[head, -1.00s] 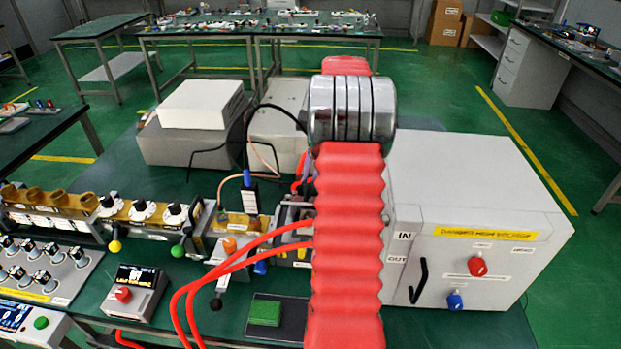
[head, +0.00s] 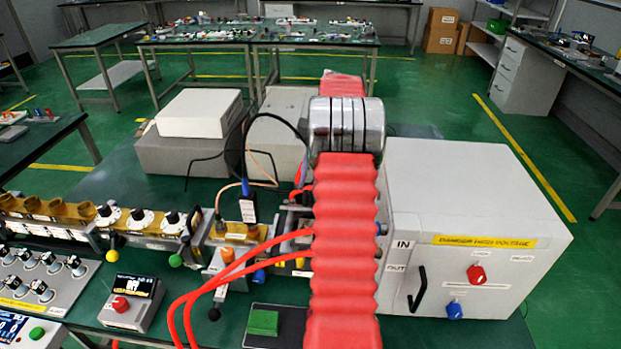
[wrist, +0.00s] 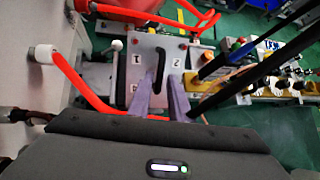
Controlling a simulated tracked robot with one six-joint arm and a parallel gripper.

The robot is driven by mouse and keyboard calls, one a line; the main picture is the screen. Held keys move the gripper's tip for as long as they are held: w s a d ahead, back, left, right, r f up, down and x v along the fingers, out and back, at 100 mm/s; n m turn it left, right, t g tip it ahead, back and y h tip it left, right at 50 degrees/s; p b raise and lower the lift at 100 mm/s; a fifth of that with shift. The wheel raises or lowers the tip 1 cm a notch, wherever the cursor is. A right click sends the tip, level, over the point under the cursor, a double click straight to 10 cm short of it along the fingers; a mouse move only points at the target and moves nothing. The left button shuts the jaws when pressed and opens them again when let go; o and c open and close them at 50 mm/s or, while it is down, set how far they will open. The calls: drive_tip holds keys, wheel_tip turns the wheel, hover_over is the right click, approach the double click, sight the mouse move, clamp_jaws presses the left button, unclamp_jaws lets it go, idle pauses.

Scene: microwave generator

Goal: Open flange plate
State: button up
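In the wrist view, a light grey plate (wrist: 168,45) marked with numbers carries an upright-looking black handle (wrist: 159,68); it appears to be the flange plate. My gripper (wrist: 161,88) comes in from below with its two purple fingers spread apart. The lower end of the black handle lies between or just beyond the fingertips; I cannot tell whether they touch it. Nothing is seen clamped. In the head view my red-sleeved arm hides the gripper and most of the plate.
Red hoses (wrist: 85,90) run left of and above the plate. Dark cables (wrist: 245,80) cross close on the right. In the head view a white high-voltage cabinet (head: 470,190) stands right of my arm, and a row of brass waveguide parts (head: 240,232) lies left.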

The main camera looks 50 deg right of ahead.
drive_tip(key=shift+o, duration=1)
drive_tip(key=shift+r, duration=0.1)
drive_tip(key=shift+s+a+r, duration=0.1)
drive_tip(key=shift+s, duration=0.05)
drive_tip(key=shift+a, duration=0.1)
